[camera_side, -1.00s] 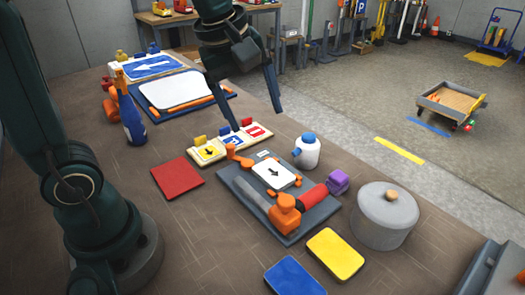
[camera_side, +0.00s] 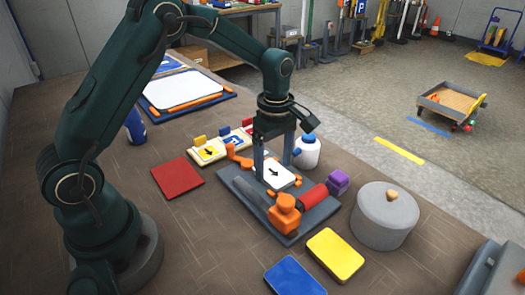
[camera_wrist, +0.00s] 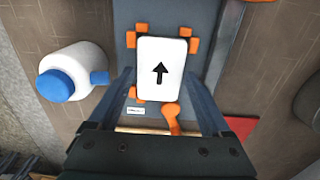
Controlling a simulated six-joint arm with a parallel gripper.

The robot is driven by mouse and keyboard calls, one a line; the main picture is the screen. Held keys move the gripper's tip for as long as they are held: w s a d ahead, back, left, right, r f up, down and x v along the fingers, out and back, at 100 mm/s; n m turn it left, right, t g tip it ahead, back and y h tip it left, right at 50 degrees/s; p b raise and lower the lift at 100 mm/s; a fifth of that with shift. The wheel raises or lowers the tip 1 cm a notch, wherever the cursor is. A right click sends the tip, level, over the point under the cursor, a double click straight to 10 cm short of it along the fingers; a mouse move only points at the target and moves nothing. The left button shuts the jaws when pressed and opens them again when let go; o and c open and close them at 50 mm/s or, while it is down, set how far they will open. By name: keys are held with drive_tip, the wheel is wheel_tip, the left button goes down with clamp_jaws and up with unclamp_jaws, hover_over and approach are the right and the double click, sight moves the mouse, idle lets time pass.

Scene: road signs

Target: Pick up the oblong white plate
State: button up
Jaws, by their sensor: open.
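The oblong white plate (camera_side: 279,178) with a black arrow lies on a dark grey board, between small orange blocks. It also shows in the wrist view (camera_wrist: 162,92), near the middle, with its arrow pointing up. My gripper (camera_side: 273,170) is open and points down right at the plate, one finger on each side of it. In the wrist view the fingers (camera_wrist: 160,82) flank the plate with space on both sides. I cannot tell whether the fingertips touch the board. Nothing is held.
On the grey board (camera_side: 235,184) lie a hammer-like orange tool (camera_side: 285,214) and a red cylinder (camera_side: 314,195). A grey round pot (camera_side: 384,218), a yellow plate (camera_side: 335,255) and a red square (camera_side: 177,177) lie around.

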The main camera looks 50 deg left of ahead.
drive_tip(key=shift+f, duration=0.65)
drive_tip(key=shift+c, duration=0.3)
drive_tip(key=c, duration=1)
drive_tip(key=shift+o, duration=0.2)
drive_tip(key=shift+r, duration=0.1)
